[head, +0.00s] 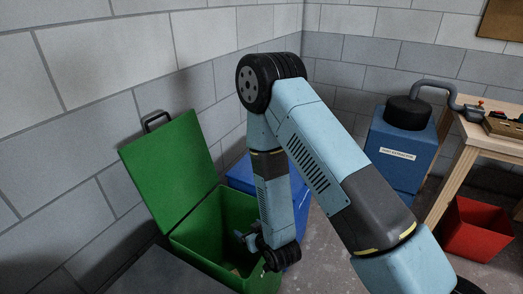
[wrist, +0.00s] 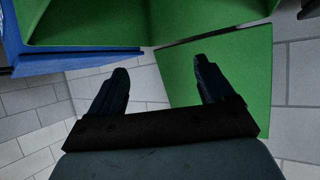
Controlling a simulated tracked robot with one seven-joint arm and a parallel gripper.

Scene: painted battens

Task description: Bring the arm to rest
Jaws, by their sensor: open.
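My arm, pale blue and black, reaches over from the right in the head view and bends down at its elbow. My gripper (head: 243,240) overlaps the opening of a green bin (head: 190,262) there; I cannot tell how deep it sits. In the wrist view my gripper (wrist: 160,70) has its two dark fingers spread wide, with nothing between them. The bin's green lid (head: 168,168) stands open, leaning back near the wall. The lid also shows behind the right finger in the wrist view (wrist: 235,75).
A blue bin (head: 238,172) stands behind the green one, partly hidden by my arm. To the right are a blue dust extractor (head: 393,170) with a hose, a wooden bench (head: 490,142) and a red bin (head: 476,232). Grey block walls close off the left and back.

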